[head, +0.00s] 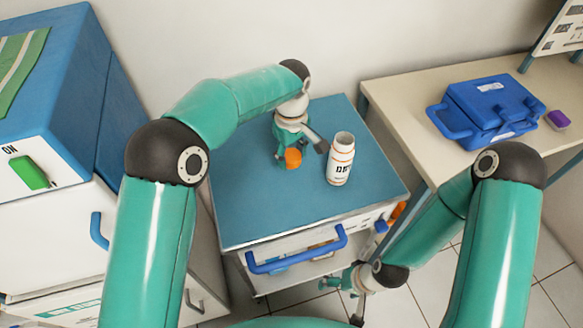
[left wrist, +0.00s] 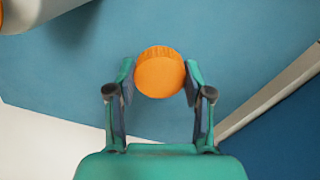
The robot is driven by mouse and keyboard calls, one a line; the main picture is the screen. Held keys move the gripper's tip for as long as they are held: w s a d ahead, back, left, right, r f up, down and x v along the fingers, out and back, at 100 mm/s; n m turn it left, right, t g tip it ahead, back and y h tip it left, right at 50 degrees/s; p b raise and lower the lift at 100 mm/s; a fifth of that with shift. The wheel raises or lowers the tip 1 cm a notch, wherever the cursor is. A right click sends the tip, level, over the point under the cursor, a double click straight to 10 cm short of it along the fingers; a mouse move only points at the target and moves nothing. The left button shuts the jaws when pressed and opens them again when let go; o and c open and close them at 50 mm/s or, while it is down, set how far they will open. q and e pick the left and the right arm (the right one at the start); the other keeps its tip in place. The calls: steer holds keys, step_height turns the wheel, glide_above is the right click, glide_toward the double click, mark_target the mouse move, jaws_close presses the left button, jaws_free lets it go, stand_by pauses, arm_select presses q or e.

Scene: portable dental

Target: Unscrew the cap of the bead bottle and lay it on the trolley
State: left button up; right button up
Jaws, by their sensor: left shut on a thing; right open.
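The bead bottle (head: 341,160) is white with dark lettering and thin orange bands. It stands upright on the blue top of the trolley (head: 255,215), its mouth uncovered. The orange cap (head: 293,158) is apart from the bottle, to its left. My left gripper (head: 288,157) is shut on the cap, close over the trolley top; whether the cap touches the surface I cannot tell. In the left wrist view the cap (left wrist: 160,72) sits between the two fingertips. My right gripper (head: 345,292) is open and low in front of the trolley, away from the bottle.
A blue case (head: 490,110) and a small purple item (head: 558,119) are on the beige table at the right. A blue and white cabinet with a green switch (head: 30,172) stands at the left. The trolley's front has a blue handle (head: 297,256). Its front left top is clear.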

mark_target(291, 174)
arm_select(q)
steer(key=shift+f, duration=2.9)
steer(key=o, duration=1.3)
